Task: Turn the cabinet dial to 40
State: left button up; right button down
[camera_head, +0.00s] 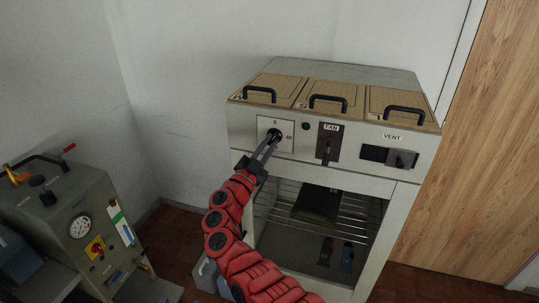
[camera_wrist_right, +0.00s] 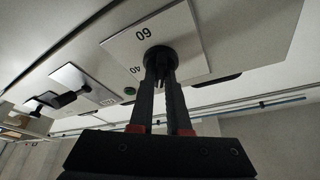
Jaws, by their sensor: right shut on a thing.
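The cabinet (camera_head: 400,170) stands against the wall in the head view. Its dial is a dark round knob (camera_head: 274,134) on a white scale plate (camera_head: 287,127) at the left of the front panel. In the right wrist view the dial (camera_wrist_right: 159,60) is black, on the white plate (camera_wrist_right: 185,35) with the numbers 60 and 40 readable. My right gripper (camera_head: 271,140) is shut on the dial, its two fingers at the knob's sides; it also shows in the right wrist view (camera_wrist_right: 160,80). The dial's pointer is hidden, so its setting cannot be read. My left gripper is not in view.
Right of the dial are a green lamp (camera_head: 306,126), a FAN switch (camera_head: 327,147) and a VENT slider (camera_head: 402,158). Three lids with black handles (camera_head: 328,100) lie on top. An open rack bay (camera_head: 320,225) is below. A grey gauge machine (camera_head: 75,225) stands left.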

jog(key=m+g+b, duration=0.1)
jog(key=m+b, duration=0.2)
jog(key=m+g+h+b, duration=0.1)
jog(key=m+b, duration=0.2)
jog(key=m, duration=0.1)
jog(key=shift+a+f+g, duration=0.1)
jog(key=shift+a+g, duration=0.05)
jog(key=shift+g, duration=0.15)
jog(key=m+g+b, duration=0.1)
jog(key=m, duration=0.1)
jog(key=shift+m, duration=0.4)
jog(key=shift+r+m+g+y+b, duration=0.15)
jog(key=shift+m+g+b, duration=0.15)
jog(key=shift+m, duration=0.45)
jog(key=shift+r+m+g+y+b, duration=0.15)
jog(key=shift+m+g+b, duration=0.1)
jog(key=shift+m, duration=0.5)
jog(key=c, duration=0.9)
grip_release()
jog(key=shift+w, duration=0.1)
